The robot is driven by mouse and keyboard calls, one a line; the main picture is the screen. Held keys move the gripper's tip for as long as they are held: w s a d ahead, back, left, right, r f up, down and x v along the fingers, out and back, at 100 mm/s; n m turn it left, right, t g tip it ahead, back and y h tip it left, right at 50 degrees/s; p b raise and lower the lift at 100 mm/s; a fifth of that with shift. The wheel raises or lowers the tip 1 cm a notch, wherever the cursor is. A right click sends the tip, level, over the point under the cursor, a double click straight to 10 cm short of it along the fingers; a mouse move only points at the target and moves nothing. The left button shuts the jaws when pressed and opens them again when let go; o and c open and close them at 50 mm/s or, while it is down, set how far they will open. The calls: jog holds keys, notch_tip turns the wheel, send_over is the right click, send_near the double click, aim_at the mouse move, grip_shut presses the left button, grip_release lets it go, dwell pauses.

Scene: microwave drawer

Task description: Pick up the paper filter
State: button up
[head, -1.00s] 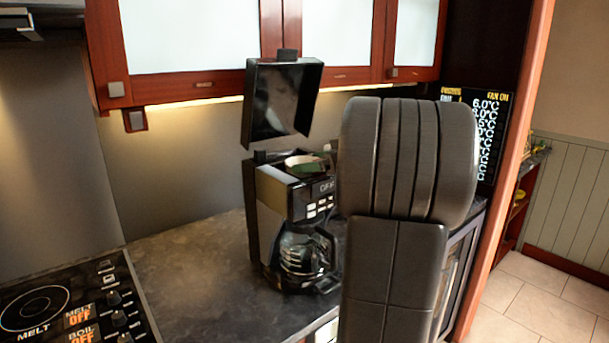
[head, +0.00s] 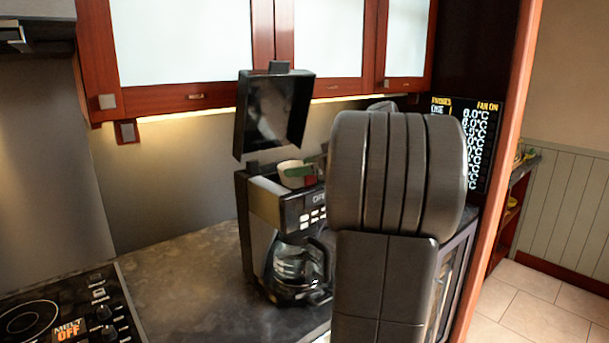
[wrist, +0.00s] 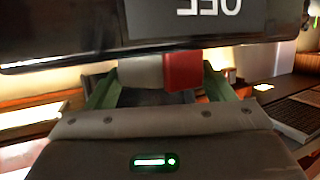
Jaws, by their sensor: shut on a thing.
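The paper filter (head: 289,168) is a small pale cup at the open top of the black coffee machine (head: 262,204), and it stands up above the machine's rim. A red piece shows beside the filter between the fingers. The filter's lower part is hidden.
The machine's black lid (head: 275,112) stands open above the filter, below red-framed cabinets (head: 190,97). A glass pot (head: 298,265) sits in the machine. A stove (head: 70,315) is at the left. The counter (head: 190,285) between them is clear.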

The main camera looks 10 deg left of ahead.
notch_tip(320, 180, up, 16)
jog(key=shift+r, duration=0.15)
dwell(0.3)
